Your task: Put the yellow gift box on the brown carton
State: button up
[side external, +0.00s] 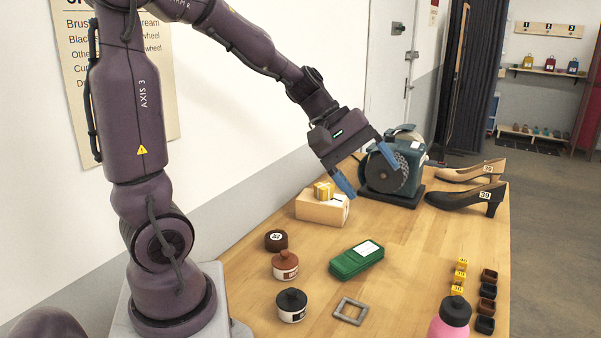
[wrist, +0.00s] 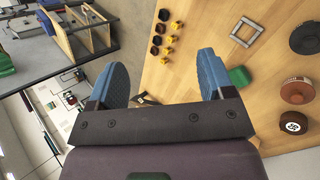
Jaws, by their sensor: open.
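The yellow gift box (side external: 324,190) sits on top of the brown carton (side external: 318,209) in the side external view, near the wall side of the table. My gripper (side external: 366,170) is open and empty. In this view it is tilted in the air to the upper right of the gift box, in front of the grinding machine, with one blue finger showing near the box. The exact gap cannot be told. In the wrist view my gripper (wrist: 163,68) shows its two blue fingers wide apart with nothing between them.
The grinding machine (side external: 394,165) stands behind my gripper, with two shoes (side external: 466,197) to its right. A green case (side external: 356,259), jars (side external: 286,265), a square frame (side external: 350,311), small yellow blocks (side external: 460,276) and a pink bottle (side external: 450,322) stand nearer. Bare wood lies between.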

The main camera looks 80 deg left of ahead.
jog(key=s+d+r+m+y, duration=0.1)
jog(key=s+d+m+y, duration=0.1)
jog(key=s+m, duration=0.4)
jog(key=s+d+r+m+y, duration=0.2)
jog(key=s+m+y, duration=0.2)
jog(key=s+m, duration=0.2)
jog(key=shift+d+m, duration=0.25)
jog(key=shift+m, duration=0.65)
